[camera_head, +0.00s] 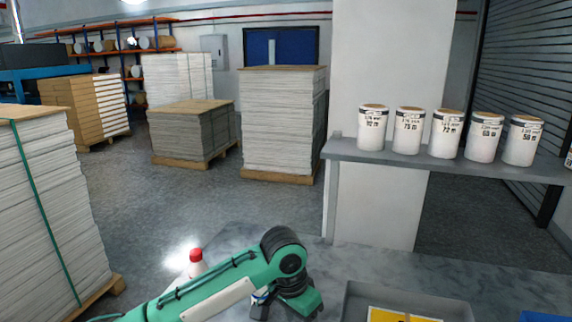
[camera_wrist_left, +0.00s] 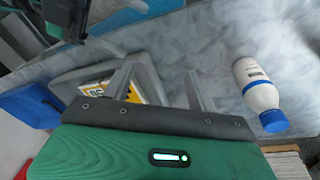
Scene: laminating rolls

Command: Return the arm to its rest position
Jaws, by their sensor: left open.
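My left arm, green with dark joints, comes in from the lower left in the head view. Its left gripper (camera_head: 287,308) points down over the grey table (camera_head: 235,240), at the bottom edge of the picture. In the left wrist view the two grey fingers of the left gripper (camera_wrist_left: 160,80) stand apart with nothing held between them. A white bottle with a blue cap (camera_wrist_left: 260,92) is to the right of the fingers, clear of them.
A red-capped bottle (camera_head: 196,263) stands behind my left arm. A grey tray (camera_head: 362,290) with a yellow-labelled item (camera_head: 400,314) is right of the gripper. A blue bin (camera_wrist_left: 30,105) is beside it. Several labelled white rolls (camera_head: 408,131) stand on a shelf (camera_head: 385,156); paper stacks fill the back.

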